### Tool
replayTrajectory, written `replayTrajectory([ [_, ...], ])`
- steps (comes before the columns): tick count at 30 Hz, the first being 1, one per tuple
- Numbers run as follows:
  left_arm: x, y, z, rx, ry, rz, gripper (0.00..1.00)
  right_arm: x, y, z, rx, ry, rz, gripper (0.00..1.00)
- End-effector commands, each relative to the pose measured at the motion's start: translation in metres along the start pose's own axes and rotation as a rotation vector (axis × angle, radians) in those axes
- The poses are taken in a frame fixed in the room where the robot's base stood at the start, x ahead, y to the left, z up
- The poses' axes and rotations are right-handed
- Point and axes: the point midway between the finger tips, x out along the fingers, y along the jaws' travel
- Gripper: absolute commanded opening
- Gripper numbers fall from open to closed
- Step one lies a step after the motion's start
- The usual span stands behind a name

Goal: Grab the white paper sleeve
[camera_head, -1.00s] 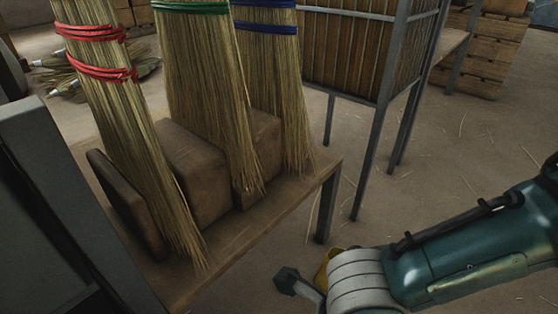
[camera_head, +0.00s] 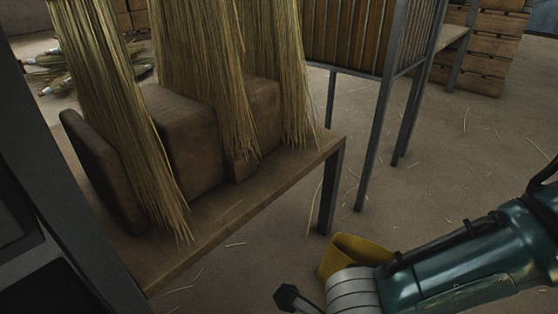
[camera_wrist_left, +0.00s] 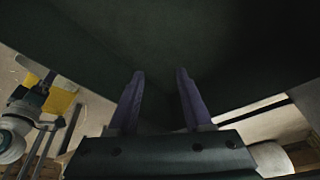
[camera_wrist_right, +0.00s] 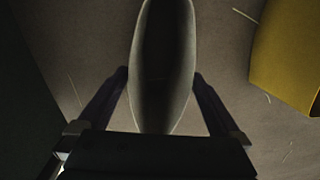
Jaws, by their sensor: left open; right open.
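In the right wrist view my right gripper (camera_wrist_right: 162,74) is open. A pale, elongated, hollow-looking thing with a dark inside (camera_wrist_right: 181,60) stands between and beyond its fingers; it may be the white paper sleeve, but I cannot tell for sure. I cannot tell whether the fingers touch it. In the head view my right arm comes in from the lower right, and its fingers are not clear. In the left wrist view my left gripper (camera_wrist_left: 160,74) is open and empty in front of a dark surface. The left gripper does not show in the head view.
Straw brooms (camera_head: 115,120) hang over a wooden bench (camera_head: 215,240) with brown blocks (camera_head: 185,145). A yellow container (camera_head: 352,252) stands on the floor beside my right arm; it also shows in the right wrist view (camera_wrist_right: 290,55). A slatted crate on metal legs (camera_head: 350,35) stands behind.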

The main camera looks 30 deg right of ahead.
Motion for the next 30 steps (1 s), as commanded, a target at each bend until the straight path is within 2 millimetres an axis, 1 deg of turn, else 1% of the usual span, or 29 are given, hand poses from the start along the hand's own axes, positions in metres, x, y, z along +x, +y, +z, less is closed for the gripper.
replayTrajectory([
  [5, -0.0015, 0.0009, -0.0007, -0.003, 0.001, 0.003, 0.50, -0.0015, 0.0002, -0.0001, 0.000, 0.000, 0.000, 0.99],
  [30, -0.0015, 0.0011, -0.0008, -0.004, 0.001, 0.004, 0.50, -0.0015, 0.0000, -0.0001, 0.000, 0.000, 0.000, 0.05],
])
